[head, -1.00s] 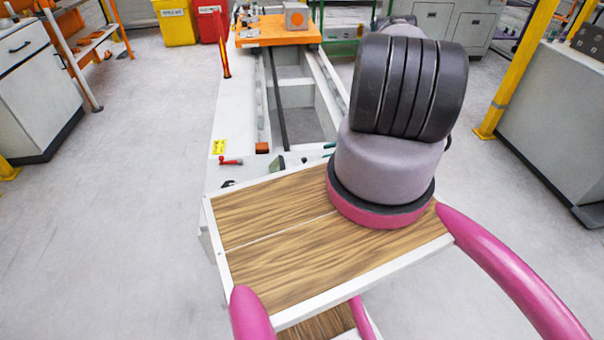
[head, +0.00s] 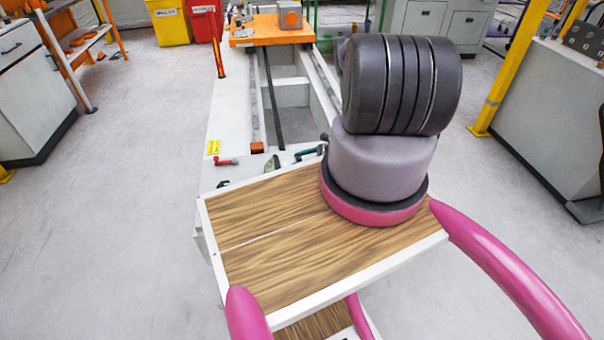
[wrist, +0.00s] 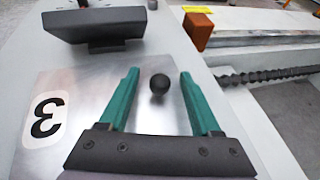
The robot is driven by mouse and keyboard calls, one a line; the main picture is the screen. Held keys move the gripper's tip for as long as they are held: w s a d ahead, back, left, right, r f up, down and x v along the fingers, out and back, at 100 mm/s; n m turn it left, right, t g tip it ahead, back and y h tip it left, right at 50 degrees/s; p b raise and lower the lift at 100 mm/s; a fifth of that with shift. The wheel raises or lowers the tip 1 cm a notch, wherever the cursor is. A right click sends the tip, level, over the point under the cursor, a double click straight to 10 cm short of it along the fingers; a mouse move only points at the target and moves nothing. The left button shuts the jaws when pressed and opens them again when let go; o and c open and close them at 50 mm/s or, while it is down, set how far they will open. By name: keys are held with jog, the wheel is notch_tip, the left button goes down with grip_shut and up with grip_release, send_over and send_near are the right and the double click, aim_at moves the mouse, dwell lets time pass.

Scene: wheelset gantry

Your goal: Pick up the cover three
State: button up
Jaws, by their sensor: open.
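Cover three (wrist: 65,85) is a shiny metal plate with a white label marked 3, lying on a pale surface in the wrist view. A black ball knob (wrist: 159,84) stands out from the plate. My gripper (wrist: 158,74) is open, with its green fingers on either side of the knob. The knob lies between the fingertips, with a gap to each side. I cannot tell whether the fingers are level with the knob or above it. In the head view my arm hides part of the area, and I cannot make out the cover clearly.
A dark block (wrist: 95,25) stands beyond the plate, and an orange block (wrist: 197,32) sits by a rail. A threaded rod (wrist: 270,74) runs at the right. An orange platform (head: 272,30) spans the gantry's far end.

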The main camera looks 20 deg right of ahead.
grip_shut()
dwell(0.3)
